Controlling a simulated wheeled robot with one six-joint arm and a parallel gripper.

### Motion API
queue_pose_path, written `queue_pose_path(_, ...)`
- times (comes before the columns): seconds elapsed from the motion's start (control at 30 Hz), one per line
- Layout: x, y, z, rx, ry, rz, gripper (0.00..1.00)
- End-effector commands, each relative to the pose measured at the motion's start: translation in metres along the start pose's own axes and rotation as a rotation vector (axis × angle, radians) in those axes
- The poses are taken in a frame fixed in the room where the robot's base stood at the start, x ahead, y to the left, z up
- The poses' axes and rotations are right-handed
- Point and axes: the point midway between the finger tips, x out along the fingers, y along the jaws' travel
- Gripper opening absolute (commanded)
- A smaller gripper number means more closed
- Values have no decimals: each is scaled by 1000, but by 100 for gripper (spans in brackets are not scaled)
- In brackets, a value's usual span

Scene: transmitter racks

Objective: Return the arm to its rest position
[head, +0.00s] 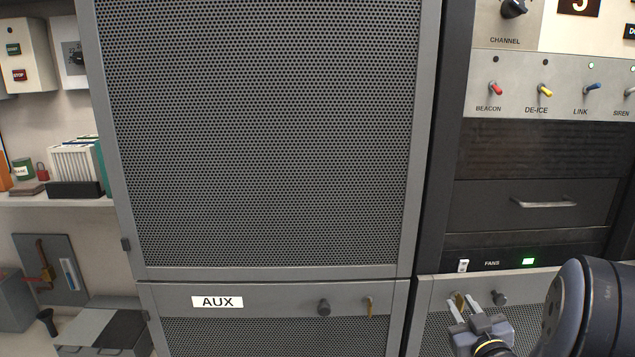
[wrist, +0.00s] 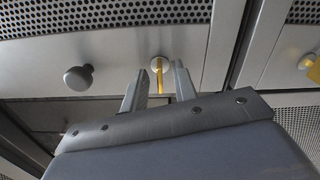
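My gripper (head: 466,313) is at the lower right in the head view, in front of the lower door right of the AUX door. In the wrist view its two fingers (wrist: 158,90) are apart, so it is open. A brass key (wrist: 160,76) in a round lock shows in the gap between the fingers. I cannot tell whether the fingertips touch it. The key also shows in the head view (head: 459,299), partly hidden by the fingers. My dark arm link covers the lower right corner of the head view.
A dark knob (head: 499,298) sits beside the key. The AUX door (head: 268,301) has its own knob (head: 323,307) and key (head: 369,305). A shelf (head: 60,201) stands at the left.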

Motion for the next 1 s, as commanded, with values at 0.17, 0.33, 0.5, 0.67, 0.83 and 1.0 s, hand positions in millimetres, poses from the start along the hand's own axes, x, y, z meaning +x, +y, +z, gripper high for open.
queue_pose_path(0.17,0,0,0,-145,0,0,27)
queue_pose_path(0.33,0,0,0,-283,0,0,27)
queue_pose_path(0.5,0,0,0,-417,0,0,27)
queue_pose_path(0.67,0,0,-1,-540,0,0,27)
queue_pose_path(0.83,0,0,-1,-668,0,0,27)
queue_pose_path(1.0,0,0,-1,-794,0,-1,27)
